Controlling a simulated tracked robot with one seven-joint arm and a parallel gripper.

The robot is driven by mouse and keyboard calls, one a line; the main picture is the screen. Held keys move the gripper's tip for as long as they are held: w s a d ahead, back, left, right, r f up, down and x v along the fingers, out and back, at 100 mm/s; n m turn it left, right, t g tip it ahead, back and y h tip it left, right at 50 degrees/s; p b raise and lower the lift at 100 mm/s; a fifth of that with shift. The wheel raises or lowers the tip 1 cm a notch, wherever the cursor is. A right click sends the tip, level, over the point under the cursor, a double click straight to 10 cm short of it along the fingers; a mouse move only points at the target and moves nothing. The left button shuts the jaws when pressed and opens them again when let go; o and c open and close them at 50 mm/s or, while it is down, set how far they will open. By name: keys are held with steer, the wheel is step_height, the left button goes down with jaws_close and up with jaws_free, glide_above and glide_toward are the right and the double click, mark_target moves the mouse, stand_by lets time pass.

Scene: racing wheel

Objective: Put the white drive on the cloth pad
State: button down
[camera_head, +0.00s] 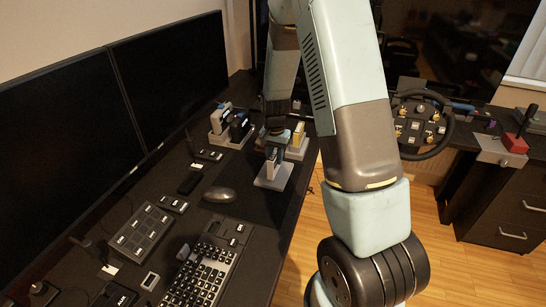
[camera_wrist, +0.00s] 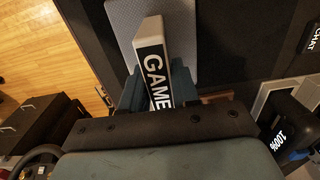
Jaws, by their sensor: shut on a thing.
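The white drive (camera_wrist: 153,62), with GAME in white letters on a black label, is held on edge between the blue-grey fingers of my gripper (camera_wrist: 158,88) in the wrist view. My gripper is shut on it. A light grey textured pad (camera_wrist: 190,18), which looks like the cloth pad, lies beneath the drive. In the head view, my gripper (camera_head: 273,150) is over the pad (camera_head: 271,183) near the desk's right edge. I cannot tell whether the drive touches the pad. Its lower part is hard to make out there.
A grey holder with dark and blue items (camera_head: 231,128) stands behind left. A yellow-and-white item (camera_head: 298,135) stands close behind my gripper. A mouse (camera_head: 219,194), button panel (camera_head: 142,238) and keyboard (camera_head: 203,273) lie in front and left. Two monitors (camera_head: 175,80) line the left side.

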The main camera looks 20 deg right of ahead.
steer(key=c, duration=0.8)
jaws_free()
steer(key=shift+c, duration=0.2)
steer(key=s+r+n+t, duration=0.1)
steer(key=s+r, duration=0.2)
steer(key=r, duration=0.8)
steer(key=s+r+n+t, duration=0.1)
steer(key=s+r, duration=0.2)
steer(key=r, duration=0.8)
steer(key=s+r+n+t, duration=0.1)
steer(key=s+r+n, duration=0.1)
steer(key=s+r, duration=0.4)
steer(key=s+r+n+t, duration=0.2)
steer(key=s+r, duration=0.4)
steer(key=s, duration=1)
steer(key=shift+s+a+n+t, duration=0.15)
steer(key=shift+a+n+t, duration=0.15)
steer(key=shift+n, duration=0.4)
